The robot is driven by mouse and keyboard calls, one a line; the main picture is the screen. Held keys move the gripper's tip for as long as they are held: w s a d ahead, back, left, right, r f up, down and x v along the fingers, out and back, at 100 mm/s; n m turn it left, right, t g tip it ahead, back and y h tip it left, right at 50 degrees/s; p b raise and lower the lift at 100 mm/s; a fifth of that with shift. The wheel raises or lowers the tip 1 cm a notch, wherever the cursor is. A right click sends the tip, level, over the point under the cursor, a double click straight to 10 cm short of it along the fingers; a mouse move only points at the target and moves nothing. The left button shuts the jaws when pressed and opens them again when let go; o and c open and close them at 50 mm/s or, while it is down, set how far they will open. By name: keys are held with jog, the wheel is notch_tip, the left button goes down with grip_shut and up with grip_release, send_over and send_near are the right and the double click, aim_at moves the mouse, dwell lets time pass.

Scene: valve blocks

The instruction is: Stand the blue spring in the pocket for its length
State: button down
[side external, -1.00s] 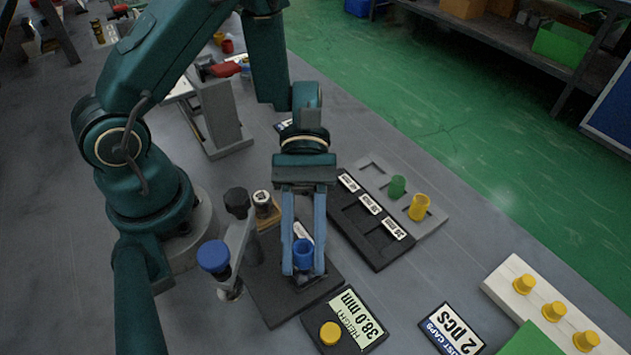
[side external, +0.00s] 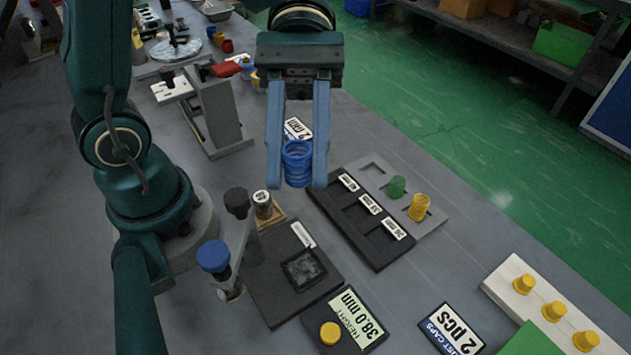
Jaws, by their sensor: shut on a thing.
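My gripper (side external: 299,180) is shut on the blue spring (side external: 297,165) and holds it upright in the air between its two blue fingers. It hangs behind the bare gauge plate and up and left of the black pocket tray (side external: 375,256). The black tray has several pockets in a row, each with a white label whose print is too small to read; no spring shows in them. The height display (side external: 347,318) reads 38.0 mm and has a yellow round button.
The dark gauge plate (side external: 262,297) has a square recess and a blue-knobbed post (side external: 213,257) beside it. A grey tray (side external: 437,217) beyond the black one holds a green spring (side external: 397,187) and a yellow spring (side external: 419,207). A "2 PCS" sign (side external: 452,331) and yellow caps (side external: 553,311) are at right.

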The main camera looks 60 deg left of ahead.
jog(key=shift+w+a+r, duration=0.15)
jog(key=shift+w, duration=0.15)
jog(key=w+a+f+n+t+h, duration=0.1)
jog(key=w+a+f+n+t, duration=0.1)
jog(key=w+a+f, duration=0.45)
jog(key=w+a+f+n+t+h, duration=0.1)
jog(key=w+a+f+n+t, duration=0.2)
jog(key=a, duration=0.6)
send_over(356, 214)
notch_tip(356, 214, down, 6)
jog(key=shift+f, duration=1.95)
jog(key=shift+f, duration=0.15)
jog(key=c, duration=0.6)
grip_release()
